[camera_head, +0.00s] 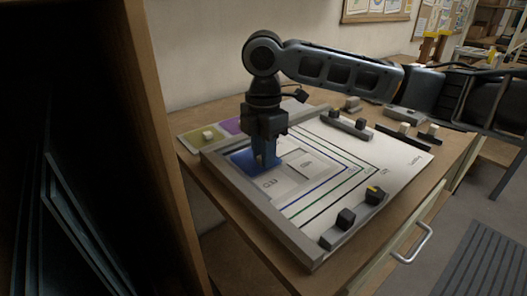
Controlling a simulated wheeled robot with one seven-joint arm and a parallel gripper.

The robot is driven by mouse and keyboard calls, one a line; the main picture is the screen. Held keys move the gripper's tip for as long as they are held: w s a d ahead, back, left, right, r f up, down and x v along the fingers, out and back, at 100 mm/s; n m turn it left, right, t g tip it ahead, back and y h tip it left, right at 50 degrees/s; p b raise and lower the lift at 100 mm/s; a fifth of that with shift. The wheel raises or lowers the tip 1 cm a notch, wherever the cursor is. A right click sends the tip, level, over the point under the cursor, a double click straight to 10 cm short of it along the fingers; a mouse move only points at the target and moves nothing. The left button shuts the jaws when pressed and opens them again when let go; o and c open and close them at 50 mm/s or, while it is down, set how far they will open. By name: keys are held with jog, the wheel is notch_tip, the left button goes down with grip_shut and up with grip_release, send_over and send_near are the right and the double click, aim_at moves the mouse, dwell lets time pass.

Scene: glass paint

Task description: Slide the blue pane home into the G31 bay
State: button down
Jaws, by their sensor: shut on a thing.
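The blue pane (241,158) lies in the upper left corner of the white board (392,166), near the grey rails. My gripper (266,164) points straight down over its right part and is shut on it. The fingers hide the grip point and part of the pane. The pane looks flat and low on the board, but I cannot tell whether it touches the rails. Printed bay outlines lie in front of it and to its right, with one label (270,184) just in front. The labels are too small to read surely, so I cannot pick out the G31 bay.
Grey rails (262,212) edge the board's left side. An olive patch with a pale knob (208,135) and a purple patch (233,125) lie behind. A wooden cabinet side (165,130) stands close at left.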

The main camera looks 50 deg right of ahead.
jog(key=shift+w+a+p, duration=0.25)
jog(key=shift+w+a, duration=0.1)
jog(key=shift+w, duration=0.2)
jog(key=shift+w+a+p, duration=0.2)
jog(key=shift+w+a, duration=0.1)
jog(key=shift+w, duration=0.25)
dwell(1.7)
jog(key=c, duration=0.9)
grip_release()
notch_tip(320, 180, up, 7)
jog(key=p, duration=0.6)
jog(key=shift+s, duration=0.1)
dwell(0.4)
